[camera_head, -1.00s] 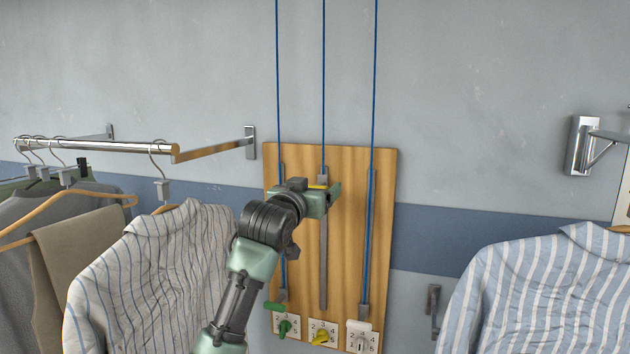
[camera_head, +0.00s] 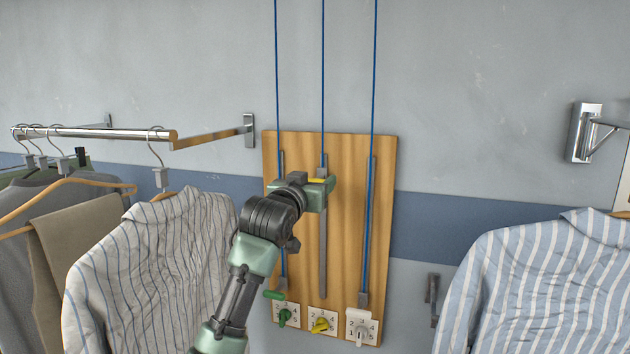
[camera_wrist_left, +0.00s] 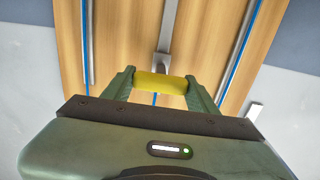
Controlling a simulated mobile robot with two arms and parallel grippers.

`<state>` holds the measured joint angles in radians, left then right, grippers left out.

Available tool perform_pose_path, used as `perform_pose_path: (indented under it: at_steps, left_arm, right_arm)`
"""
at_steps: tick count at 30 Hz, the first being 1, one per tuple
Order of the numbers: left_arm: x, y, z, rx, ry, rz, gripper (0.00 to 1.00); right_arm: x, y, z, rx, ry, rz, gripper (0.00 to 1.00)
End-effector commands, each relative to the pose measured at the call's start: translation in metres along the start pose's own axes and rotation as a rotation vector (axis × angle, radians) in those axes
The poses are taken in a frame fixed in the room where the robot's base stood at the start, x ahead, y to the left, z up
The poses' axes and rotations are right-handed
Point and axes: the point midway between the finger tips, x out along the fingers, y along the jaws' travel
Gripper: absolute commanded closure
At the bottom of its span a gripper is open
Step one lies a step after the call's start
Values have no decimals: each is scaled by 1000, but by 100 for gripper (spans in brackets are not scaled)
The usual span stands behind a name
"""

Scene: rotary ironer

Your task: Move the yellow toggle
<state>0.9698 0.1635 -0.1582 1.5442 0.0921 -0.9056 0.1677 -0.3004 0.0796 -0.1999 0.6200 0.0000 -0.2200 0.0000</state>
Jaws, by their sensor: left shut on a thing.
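The yellow toggle (camera_wrist_left: 160,83) is a short yellow bar between the fingers of my left gripper (camera_wrist_left: 158,88) in the left wrist view. The gripper is shut on it. In the head view my left gripper (camera_head: 318,188) is high on the middle track of the wooden board (camera_head: 344,240), and only a sliver of yellow shows there. A blue cord (camera_head: 323,80) runs up the wall from the middle slider. A green toggle (camera_head: 273,295) sits low on the left track. A white toggle (camera_head: 360,313) sits low on the right track. My right gripper is not in view.
Below the tracks are numbered dials with a green knob (camera_head: 285,316), a yellow knob (camera_head: 320,325) and a white knob (camera_head: 361,335). A striped shirt (camera_head: 160,270) hangs close to my left arm. A blue striped shirt (camera_head: 540,285) hangs at right.

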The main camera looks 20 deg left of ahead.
Motion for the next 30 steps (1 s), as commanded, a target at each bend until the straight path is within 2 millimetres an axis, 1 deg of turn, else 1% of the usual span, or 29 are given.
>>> perform_pose_path:
  at_steps: [1, 5, 8, 9, 11, 12, 18, 21, 24, 27, 30]
  left_arm:
    - [1, 1, 30, 0, -25, 2, 100]
    - [1, 2, 70, 0, -31, 2, 100]
    - [0, 2, 105, 0, -32, 2, 100]
    - [0, 2, 120, 0, -32, 2, 100]
    - [0, 2, 142, 0, -33, 2, 100]
    - [-1, 2, 156, 0, -33, 2, 100]
    - [-2, 2, 225, -1, -34, 3, 100]
    - [-2, 2, 255, -1, -34, 2, 100]
    - [-3, 2, 281, -1, -32, 2, 100]
    - [-3, 2, 302, -1, -33, 2, 100]
    - [-4, 2, 318, -1, -33, 2, 100]
  right_arm:
    - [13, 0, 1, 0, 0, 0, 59]
    - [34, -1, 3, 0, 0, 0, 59]
    - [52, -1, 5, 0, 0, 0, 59]
    - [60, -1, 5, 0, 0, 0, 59]
    - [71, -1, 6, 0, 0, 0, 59]
    - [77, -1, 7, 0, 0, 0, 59]
    - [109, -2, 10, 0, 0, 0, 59]
    - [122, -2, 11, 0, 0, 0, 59]
    - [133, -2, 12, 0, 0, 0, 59]
    - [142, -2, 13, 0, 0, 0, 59]
    - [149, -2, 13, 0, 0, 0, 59]
